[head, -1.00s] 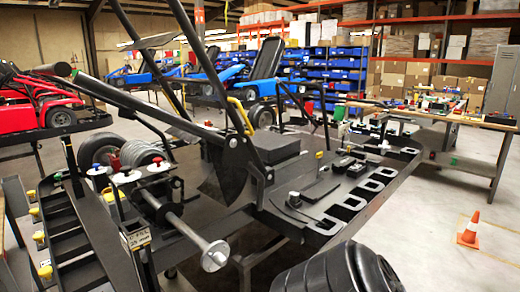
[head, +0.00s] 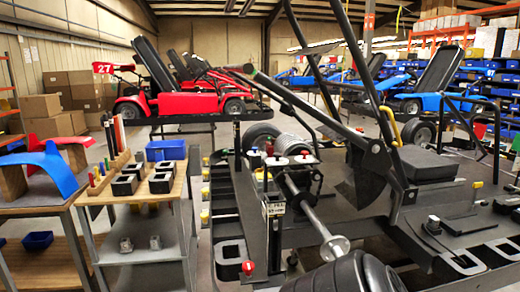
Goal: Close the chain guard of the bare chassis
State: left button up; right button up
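The bare chassis (head: 330,228) fills the middle and right of the head view, a black frame with a rear axle (head: 313,218) running toward me. A dark, curved, plate-like part (head: 370,178) stands upright beside the seat area, under a long slanting black bar; it may be the chain guard, but I cannot tell for sure, nor whether it is open or shut. The drum-like part near the axle (head: 292,147) is partly hidden by small red-topped and white parts. Neither of my grippers is in view.
A wheeled cart with a wooden top (head: 137,185) holding black bins stands to the left. Another bench with blue curved panels (head: 48,165) is at the far left. A black tyre (head: 345,272) is at the bottom. A red kart (head: 185,98) stands behind; floor shows between the carts.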

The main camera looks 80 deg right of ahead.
aim_at(363, 186)
jog(key=u, duration=1.05)
jog(key=k, duration=1.7)
jog(key=z, duration=2.3)
